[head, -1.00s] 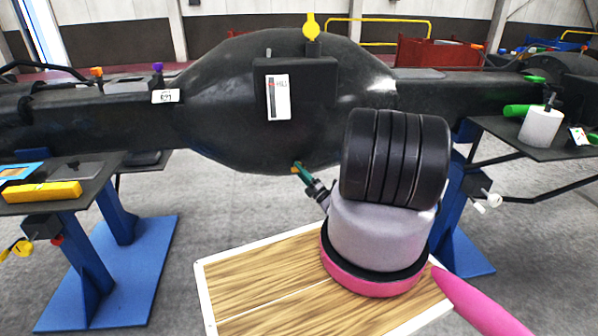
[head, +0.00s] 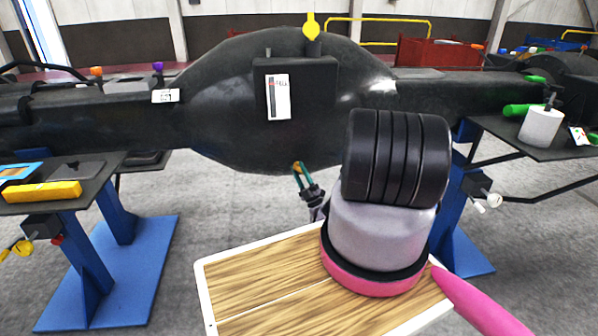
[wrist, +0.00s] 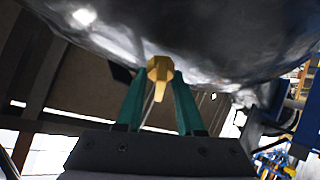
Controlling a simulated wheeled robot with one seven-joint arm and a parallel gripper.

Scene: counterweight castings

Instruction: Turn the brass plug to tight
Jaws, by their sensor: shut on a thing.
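The brass plug (wrist: 159,78) sits at the underside of the large black casting (head: 225,125). In the wrist view it shows a faceted head with a part hanging down between my fingers. In the head view only a small bit of brass (head: 297,167) shows at the casting's lower edge. My gripper (wrist: 160,85) has green fingers, which come up from below on both sides of the plug and are shut on it. The gripper also shows in the head view (head: 299,172), beneath the casting. My arm hides part of the casting's lower right side.
Blue stands (head: 115,255) bear the casting at left and right. A left shelf holds a yellow block (head: 42,191); a right shelf holds a white cylinder (head: 541,126). A wood-topped board (head: 265,280) lies under my arm. Open floor shows beneath the casting.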

